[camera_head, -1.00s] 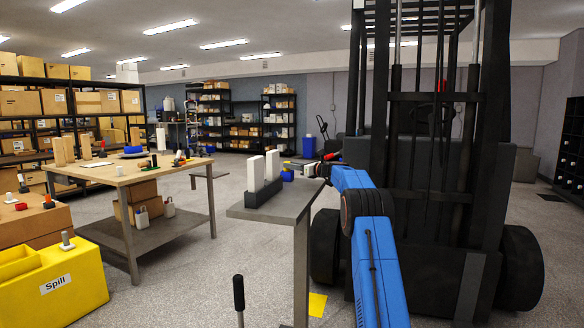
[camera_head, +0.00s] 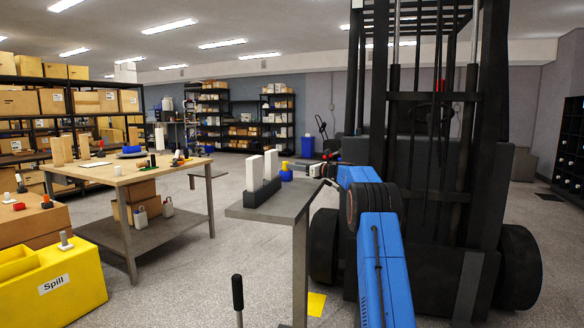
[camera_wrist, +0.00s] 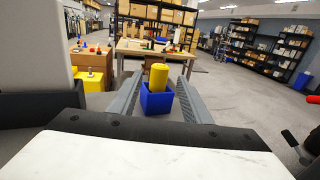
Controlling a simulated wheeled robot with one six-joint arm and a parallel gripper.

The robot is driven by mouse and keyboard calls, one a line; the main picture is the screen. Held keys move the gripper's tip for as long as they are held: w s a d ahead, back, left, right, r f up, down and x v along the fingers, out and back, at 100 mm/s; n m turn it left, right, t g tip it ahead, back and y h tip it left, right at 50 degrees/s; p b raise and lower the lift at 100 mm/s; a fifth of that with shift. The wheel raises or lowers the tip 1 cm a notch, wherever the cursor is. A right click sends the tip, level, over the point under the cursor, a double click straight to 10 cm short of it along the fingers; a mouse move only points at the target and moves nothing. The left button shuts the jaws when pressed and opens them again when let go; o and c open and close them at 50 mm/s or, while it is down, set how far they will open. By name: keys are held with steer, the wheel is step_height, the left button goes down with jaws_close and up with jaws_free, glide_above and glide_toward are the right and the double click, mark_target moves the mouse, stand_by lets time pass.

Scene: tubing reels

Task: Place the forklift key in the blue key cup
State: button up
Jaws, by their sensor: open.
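The yellow forklift key (camera_wrist: 158,76) stands upright in the blue key cup (camera_wrist: 156,102) in the wrist view, its lower end hidden by the cup's wall. In the head view the key (camera_head: 285,165) shows above the cup (camera_head: 287,176) at the grey table's right end. My gripper (camera_wrist: 161,79) is open, with one finger on each side of the cup and key in the wrist view. No finger visibly grips the key. In the head view my gripper (camera_head: 306,170) is just right of the cup.
The grey table (camera_head: 290,206) also bears a dark holder (camera_head: 262,199) with white upright blocks, close left of the cup. A black forklift (camera_head: 425,180) stands right behind my arm. A wooden workbench (camera_head: 130,177) and a yellow spill bin (camera_head: 60,288) are at left.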

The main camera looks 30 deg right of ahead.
steer(key=v, duration=0.8)
steer(key=shift+s, duration=0.15)
steer(key=shift+r, duration=0.1)
